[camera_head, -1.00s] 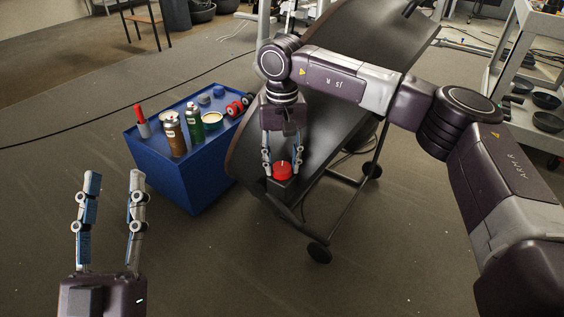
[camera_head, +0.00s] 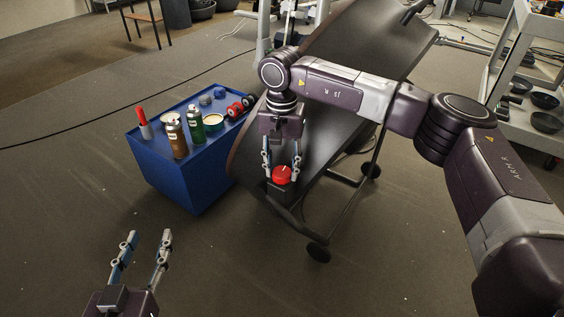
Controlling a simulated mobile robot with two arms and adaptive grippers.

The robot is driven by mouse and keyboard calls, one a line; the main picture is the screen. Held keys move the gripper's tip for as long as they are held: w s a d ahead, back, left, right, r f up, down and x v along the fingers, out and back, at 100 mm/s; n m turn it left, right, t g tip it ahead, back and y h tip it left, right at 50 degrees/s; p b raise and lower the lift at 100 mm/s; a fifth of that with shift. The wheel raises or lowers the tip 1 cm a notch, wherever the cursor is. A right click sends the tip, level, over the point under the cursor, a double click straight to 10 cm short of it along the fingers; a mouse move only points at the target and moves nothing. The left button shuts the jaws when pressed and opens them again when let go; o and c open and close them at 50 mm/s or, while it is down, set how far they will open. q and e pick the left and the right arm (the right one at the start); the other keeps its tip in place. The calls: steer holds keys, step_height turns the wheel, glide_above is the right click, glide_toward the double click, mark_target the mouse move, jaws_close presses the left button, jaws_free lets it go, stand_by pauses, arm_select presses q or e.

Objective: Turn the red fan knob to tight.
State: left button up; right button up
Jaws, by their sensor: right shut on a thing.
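A pale mark shows on top of the knob. My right gripper (camera_head: 281,178) reaches down over it, with one finger on each side, shut on the knob. My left gripper (camera_head: 149,236) is at the lower left, pointing up the picture, with its fingers apart and nothing between them. It is well away from the knob.
A blue cabinet (camera_head: 185,185) left of the machine holds spray cans (camera_head: 196,126), tins, a red-handled tool (camera_head: 143,122) and red dumbbells (camera_head: 240,106). A grey shelf cart (camera_head: 530,95) with black pans stands at the right. The floor in front is clear.

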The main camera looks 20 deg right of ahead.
steer(key=m+p, duration=0.2)
steer(key=m, duration=0.1)
steer(key=shift+r+m, duration=0.2)
steer(key=shift+m, duration=0.1)
steer(key=m+p, duration=0.2)
steer(key=m, duration=0.2)
steer(key=shift+m, duration=0.3)
steer(key=shift+m+p, duration=0.3)
steer(key=shift+m, duration=0.1)
steer(key=m+p, duration=0.1)
steer(key=m, duration=0.3)
steer(key=shift+w+f+m+p, duration=0.1)
steer(key=shift+m+p, duration=0.2)
steer(key=shift+m, duration=0.3)
arm_select(q)
steer(key=s+a+f+g+y, duration=0.1)
steer(key=s+a+f+g, duration=0.2)
steer(key=s+f+g, duration=0.3)
steer(key=s+a+f+g+y, duration=0.2)
steer(key=s+a+f+g, duration=0.2)
steer(key=s+f, duration=0.5)
steer(key=s+g, duration=0.2)
steer(key=s, duration=0.1)
steer(key=shift+s+f+n, duration=0.2)
steer(key=shift+f+n, duration=0.05)
steer(key=shift+n, duration=0.05)
steer(key=shift+w+d+r, duration=0.1)
steer(key=shift+w, duration=0.05)
